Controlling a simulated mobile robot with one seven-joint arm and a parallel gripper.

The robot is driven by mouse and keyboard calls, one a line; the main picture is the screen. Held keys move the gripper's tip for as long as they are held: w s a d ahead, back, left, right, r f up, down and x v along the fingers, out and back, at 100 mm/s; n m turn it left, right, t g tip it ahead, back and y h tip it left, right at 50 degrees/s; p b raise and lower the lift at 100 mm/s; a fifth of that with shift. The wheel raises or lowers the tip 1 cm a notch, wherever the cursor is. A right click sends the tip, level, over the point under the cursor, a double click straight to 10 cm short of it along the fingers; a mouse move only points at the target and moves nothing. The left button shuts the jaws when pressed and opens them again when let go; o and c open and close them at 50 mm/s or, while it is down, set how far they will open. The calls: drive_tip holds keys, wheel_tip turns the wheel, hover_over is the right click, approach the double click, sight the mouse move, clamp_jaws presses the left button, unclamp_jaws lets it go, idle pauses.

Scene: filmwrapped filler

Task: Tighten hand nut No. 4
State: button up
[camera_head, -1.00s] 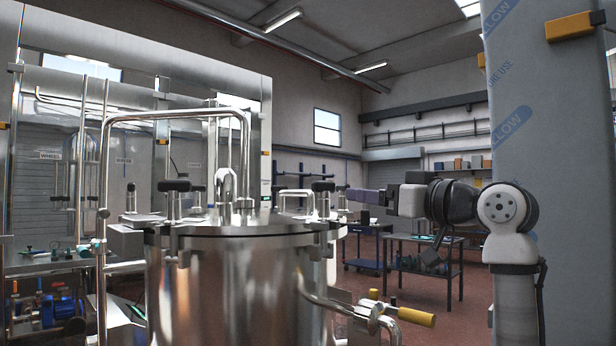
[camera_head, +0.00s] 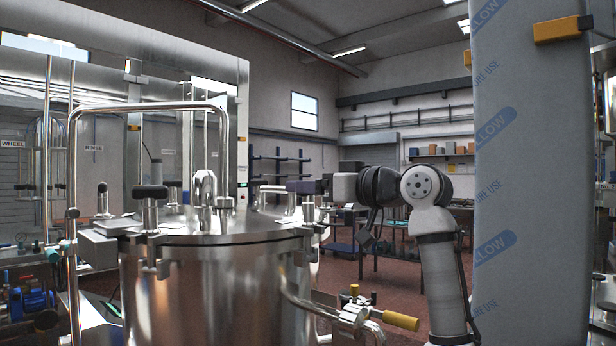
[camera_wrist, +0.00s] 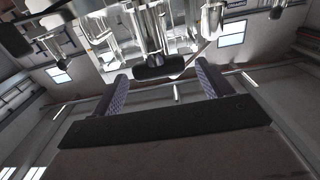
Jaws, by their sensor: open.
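The steel vessel (camera_head: 215,285) stands left of centre in the head view, with black-topped hand nuts around its lid (camera_head: 215,228). One hand nut (camera_head: 150,192) is at the front left of the lid; another (camera_head: 102,187) is farther left. My gripper (camera_head: 298,187) is at the lid's right edge, its purple-grey finger over a nut whose metal stem (camera_head: 308,209) shows below. In the wrist view my gripper (camera_wrist: 163,84) is open, with a black nut head (camera_wrist: 160,69) between the fingers in the picture. Contact cannot be told. No nut number is legible.
A bent steel pipe (camera_head: 150,107) arches over the lid, and a looped fitting (camera_head: 204,188) stands at its middle. A pipe with a yellow handle (camera_head: 400,320) sticks out at the vessel's lower right. A grey wrapped column (camera_head: 530,200) stands at the right.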

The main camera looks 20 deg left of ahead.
drive_tip(key=shift+x, duration=1)
drive_tip(key=c, duration=1)
